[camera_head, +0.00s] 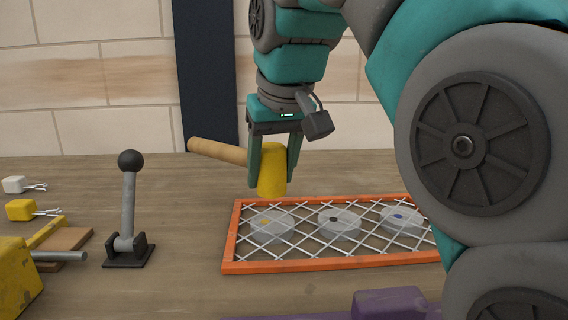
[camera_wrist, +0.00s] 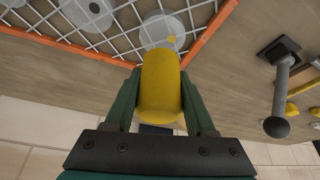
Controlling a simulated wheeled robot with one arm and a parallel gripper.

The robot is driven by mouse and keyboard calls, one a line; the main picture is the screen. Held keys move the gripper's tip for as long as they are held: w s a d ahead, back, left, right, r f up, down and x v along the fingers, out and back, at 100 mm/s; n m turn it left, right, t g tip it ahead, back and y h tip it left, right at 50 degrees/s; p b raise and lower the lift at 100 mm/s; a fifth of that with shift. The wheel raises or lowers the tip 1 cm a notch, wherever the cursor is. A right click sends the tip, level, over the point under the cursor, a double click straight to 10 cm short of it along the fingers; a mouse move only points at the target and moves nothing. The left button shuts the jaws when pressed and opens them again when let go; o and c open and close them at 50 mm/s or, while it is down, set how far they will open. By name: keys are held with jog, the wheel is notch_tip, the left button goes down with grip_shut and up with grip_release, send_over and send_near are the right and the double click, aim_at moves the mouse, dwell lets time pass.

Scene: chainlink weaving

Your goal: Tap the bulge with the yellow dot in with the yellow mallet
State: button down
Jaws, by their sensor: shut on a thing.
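My gripper (camera_head: 272,160) is shut on the yellow mallet (camera_head: 271,172), holding it by its yellow head with the wooden handle (camera_head: 218,151) sticking out to the left. The mallet head also shows between the fingers in the wrist view (camera_wrist: 160,88). The head hangs above the far left edge of the orange-framed wire mesh panel (camera_head: 228,250). The bulge with the yellow dot (camera_head: 272,226) is a pale disc under the mesh at the panel's left end.
Bulges with a black dot (camera_head: 340,228) and a blue dot (camera_head: 402,219) lie to the right under the mesh. Yellow and white plugs lie far left. A purple object (camera_head: 390,303) sits in front.

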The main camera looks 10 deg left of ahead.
aim_at(272, 219)
jog(key=shift+f, duration=0.6)
notch_tip(272, 219, down, 4)
jog(key=shift+f+b, duration=0.2)
jog(key=shift+b, duration=1)
jog(key=shift+r+p, duration=0.9)
jog(key=shift+r, duration=0.5)
jog(key=shift+r+p, duration=1.85)
jog(key=shift+r, duration=0.7)
jog(key=shift+f, duration=0.1)
